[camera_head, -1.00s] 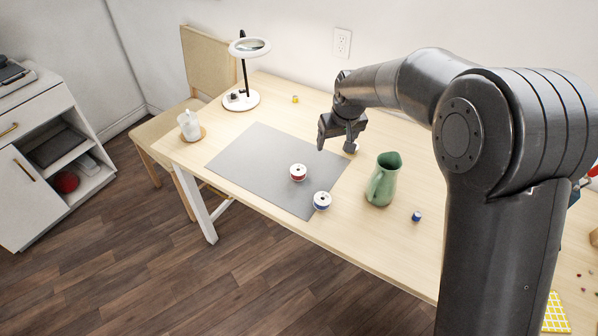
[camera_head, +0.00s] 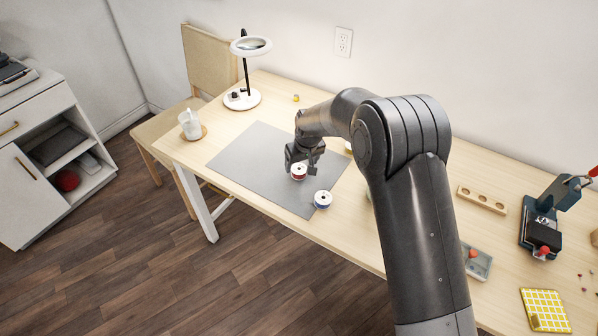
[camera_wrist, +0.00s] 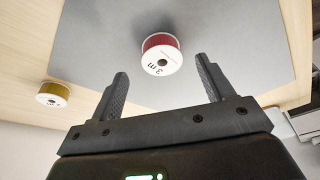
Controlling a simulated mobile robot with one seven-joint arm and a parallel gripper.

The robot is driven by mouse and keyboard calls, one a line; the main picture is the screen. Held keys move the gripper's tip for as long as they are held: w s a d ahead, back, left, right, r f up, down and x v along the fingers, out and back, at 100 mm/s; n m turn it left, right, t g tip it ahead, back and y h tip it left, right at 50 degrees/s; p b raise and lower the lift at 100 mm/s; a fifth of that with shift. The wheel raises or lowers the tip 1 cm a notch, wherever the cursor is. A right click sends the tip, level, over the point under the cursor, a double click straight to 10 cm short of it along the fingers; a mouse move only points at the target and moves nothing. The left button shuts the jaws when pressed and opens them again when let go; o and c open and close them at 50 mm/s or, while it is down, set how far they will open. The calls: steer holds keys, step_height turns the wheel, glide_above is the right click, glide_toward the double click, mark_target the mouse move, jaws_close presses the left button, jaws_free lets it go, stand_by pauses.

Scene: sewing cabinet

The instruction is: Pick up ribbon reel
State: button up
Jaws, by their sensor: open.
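A red ribbon reel (camera_head: 298,173) with white sides lies on the grey mat (camera_head: 250,150). My gripper (camera_head: 302,166) is open and empty, right by the red reel. In the wrist view the red reel (camera_wrist: 162,54) shows ahead of the gap between my open fingers (camera_wrist: 165,82), not clasped. An olive-yellow reel (camera_wrist: 52,94) lies on the wood to the left in that view; in the head view my arm hides most of that area.
A lamp (camera_head: 243,98) and a white mug (camera_head: 190,124) stand on the table's left part. A wooden holder (camera_head: 482,199), a grey tray (camera_head: 476,262) and a dark press-like tool (camera_head: 541,225) lie at the right. The mat's left half is clear.

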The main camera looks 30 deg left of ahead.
mark_target(300, 167)
steer(key=shift+x, duration=1.95)
steer(key=shift+a, duration=0.15)
steer(key=shift+c, duration=0.3)
steer(key=c, duration=1)
steer(key=shift+r, duration=0.15)
